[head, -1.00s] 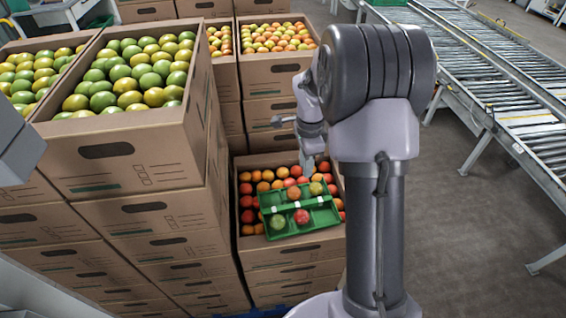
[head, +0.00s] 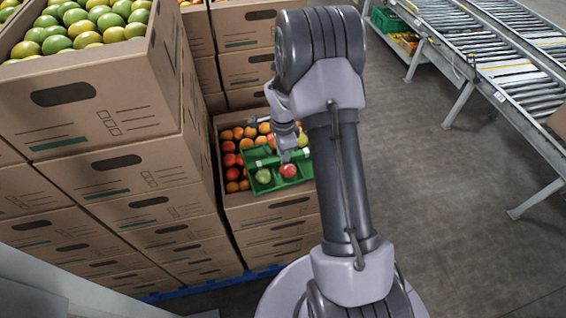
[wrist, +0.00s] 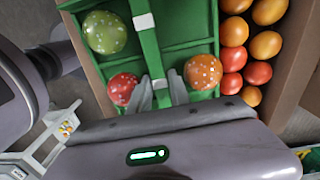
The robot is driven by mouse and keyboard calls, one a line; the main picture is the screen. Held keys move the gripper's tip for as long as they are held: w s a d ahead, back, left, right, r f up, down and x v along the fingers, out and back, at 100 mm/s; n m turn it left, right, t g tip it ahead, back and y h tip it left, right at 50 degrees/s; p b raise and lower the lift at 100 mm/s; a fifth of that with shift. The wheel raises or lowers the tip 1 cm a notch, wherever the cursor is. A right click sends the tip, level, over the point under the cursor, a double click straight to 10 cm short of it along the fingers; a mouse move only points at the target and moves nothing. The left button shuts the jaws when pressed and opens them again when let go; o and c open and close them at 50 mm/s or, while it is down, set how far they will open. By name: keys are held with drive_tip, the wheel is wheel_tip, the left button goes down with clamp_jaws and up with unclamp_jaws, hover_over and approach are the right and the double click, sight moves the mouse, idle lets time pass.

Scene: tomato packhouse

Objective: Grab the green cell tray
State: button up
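The green cell tray (head: 262,155) lies over the tomatoes in a low cardboard box (head: 270,212). In the wrist view the tray (wrist: 187,25) has a raised central bar with white clips. A green speckled tomato (wrist: 104,32), a red one (wrist: 122,88) and an orange one (wrist: 202,71) sit in its cells. My gripper (wrist: 162,93) is at the bar, one finger on each side, with a white clip between them. The fingers look apart, and I see no clear contact with the bar. In the head view my gripper (head: 286,156) is over the tray, its fingertips partly hidden.
Loose red and orange tomatoes (wrist: 266,45) fill the box beside the tray. Tall stacked cartons (head: 105,120) of green tomatoes stand close on the left. More cartons (head: 245,50) stand behind. A roller conveyor (head: 500,75) is at right, with open floor (head: 430,170) before it.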

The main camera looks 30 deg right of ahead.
drive_tip(key=shift+f+b, duration=0.2)
drive_tip(key=shift+b, duration=0.15)
clamp_jaws()
drive_tip(key=shift+r, duration=0.15)
